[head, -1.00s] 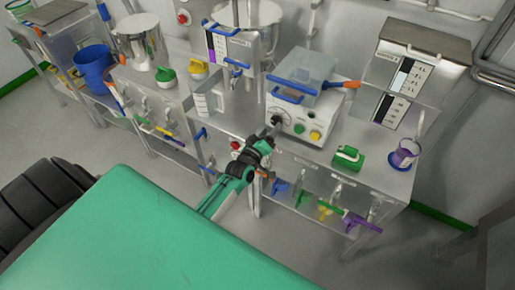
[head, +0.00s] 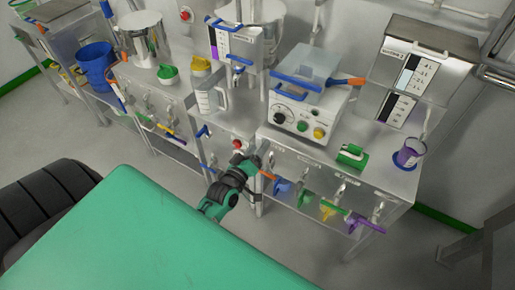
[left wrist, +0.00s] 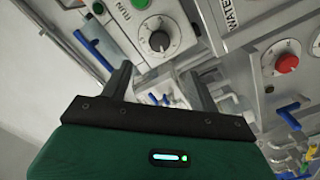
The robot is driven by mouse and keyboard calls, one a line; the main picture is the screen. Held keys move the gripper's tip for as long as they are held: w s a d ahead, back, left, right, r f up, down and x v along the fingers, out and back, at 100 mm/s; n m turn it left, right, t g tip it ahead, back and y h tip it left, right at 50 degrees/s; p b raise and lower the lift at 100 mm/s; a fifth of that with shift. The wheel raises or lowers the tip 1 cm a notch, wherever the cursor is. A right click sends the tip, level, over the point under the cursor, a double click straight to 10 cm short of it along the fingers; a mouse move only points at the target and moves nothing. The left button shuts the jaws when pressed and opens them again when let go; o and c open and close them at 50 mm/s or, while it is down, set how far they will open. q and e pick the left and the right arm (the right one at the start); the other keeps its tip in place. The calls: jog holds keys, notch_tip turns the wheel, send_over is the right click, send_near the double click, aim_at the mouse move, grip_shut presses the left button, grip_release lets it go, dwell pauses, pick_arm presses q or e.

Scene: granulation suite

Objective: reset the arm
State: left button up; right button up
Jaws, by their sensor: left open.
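My left arm is green and black and shows at the lower middle of the head view. Its gripper (head: 241,158) is in front of the bench's front edge, apart from the white control box. In the left wrist view the two dark fingers of my left gripper (left wrist: 163,84) stand apart with nothing between them. Part of a panel with a dial shows beyond them. My right gripper is in neither view.
A white control box (head: 298,118) with a dial and buttons stands on the steel bench (head: 325,150). Tools hang along the bench front. The floor before it is open.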

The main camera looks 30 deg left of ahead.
pick_arm(q)
jog(key=s+d+f+m+g, duration=0.1)
jog(key=s+f+m+g, duration=0.2)
jog(key=f, duration=0.8)
jog(key=s+d+f+m+g+h, duration=0.15)
jog(key=s+f, duration=0.35)
jog(key=f, duration=0.5)
jog(key=s+d+f+m+g, duration=0.15)
jog(key=s+f+g, duration=0.25)
jog(key=f, duration=0.7)
jog(key=s+f+m+g, duration=0.2)
jog(key=s+f, duration=0.4)
jog(key=s, duration=0.5)
jog(key=s+f+m+g, duration=0.2)
jog(key=s+f+g, duration=0.1)
jog(key=s+f, duration=0.4)
jog(key=s+f+m+g, duration=0.2)
jog(key=s+f, duration=0.4)
jog(key=s, duration=0.8)
jog(key=shift+s+f+g+y, duration=0.15)
jog(key=shift+s+g+y, duration=0.25)
jog(key=shift+g, duration=0.35)
